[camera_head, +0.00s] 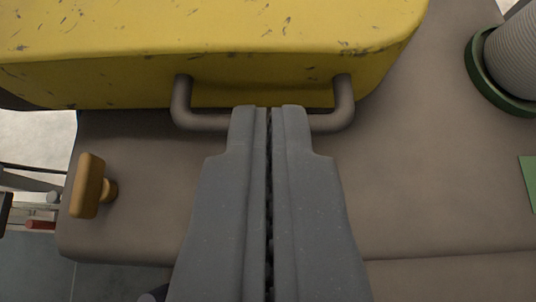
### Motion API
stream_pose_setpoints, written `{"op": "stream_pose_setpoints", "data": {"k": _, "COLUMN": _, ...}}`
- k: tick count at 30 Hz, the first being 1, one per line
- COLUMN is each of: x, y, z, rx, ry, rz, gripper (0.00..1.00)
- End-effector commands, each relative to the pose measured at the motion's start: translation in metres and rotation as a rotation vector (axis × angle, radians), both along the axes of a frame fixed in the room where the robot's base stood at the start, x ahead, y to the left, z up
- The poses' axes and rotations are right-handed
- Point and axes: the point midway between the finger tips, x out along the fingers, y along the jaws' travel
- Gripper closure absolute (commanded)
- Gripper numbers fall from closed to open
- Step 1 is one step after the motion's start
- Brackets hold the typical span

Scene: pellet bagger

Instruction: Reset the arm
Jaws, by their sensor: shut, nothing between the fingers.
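My gripper (268,112) points up the picture from the bottom middle, with its two grey fingers pressed together and nothing between them. The fingertips overlap the middle of a grey bar handle (186,112) in the picture. The handle is fixed to the front of a scuffed yellow body (215,38). I cannot tell whether the fingertips touch the handle or are above it. The fingers hide the middle of the handle.
A brown-grey panel (430,170) lies below the yellow body. An orange-brown knob (88,185) sticks out at its left. A ribbed grey hose (515,58) in a green ring (488,85) is at upper right. A green patch (528,178) shows at the right edge.

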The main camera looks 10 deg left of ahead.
Motion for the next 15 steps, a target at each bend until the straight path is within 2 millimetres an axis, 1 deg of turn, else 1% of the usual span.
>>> {"op": "stream_pose_setpoints", "data": {"k": 1, "x": -0.009, "y": -0.002, "z": 0.007, "rx": 0.0, "ry": -0.005, "rz": -0.002, "gripper": 1.0}}
{"op": "stream_pose_setpoints", "data": {"k": 3, "x": -0.02, "y": -0.003, "z": 0.016, "rx": -0.001, "ry": -0.007, "rz": -0.002, "gripper": 1.0}}
{"op": "stream_pose_setpoints", "data": {"k": 9, "x": -0.047, "y": -0.008, "z": 0.033, "rx": -0.001, "ry": -0.003, "rz": 0.0, "gripper": 1.0}}
{"op": "stream_pose_setpoints", "data": {"k": 15, "x": -0.062, "y": -0.01, "z": 0.044, "rx": 0.001, "ry": -0.005, "rz": -0.001, "gripper": 1.0}}
